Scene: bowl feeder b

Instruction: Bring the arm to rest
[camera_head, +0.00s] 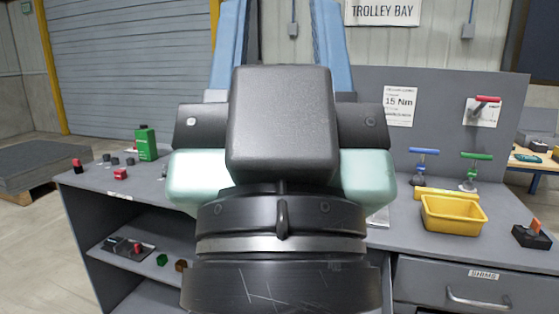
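My gripper (281,22) fills the middle of the camera_head view, seen from behind, with its black housing and pale green side parts close to the camera. Two blue fingers rise past the housing, clearly apart, with bare wall showing between them. It looks open, and no held thing shows. The fingertips run out of the top of the view. The arm stands in front of the grey workbench (420,258) and hides its middle.
A yellow bin (453,213) and clamps with blue (424,152) and green (475,157) handles stand on the right. A green bottle (146,142) and small parts stand on the left. An open shelf (140,268) lies below. Floor shows at far left.

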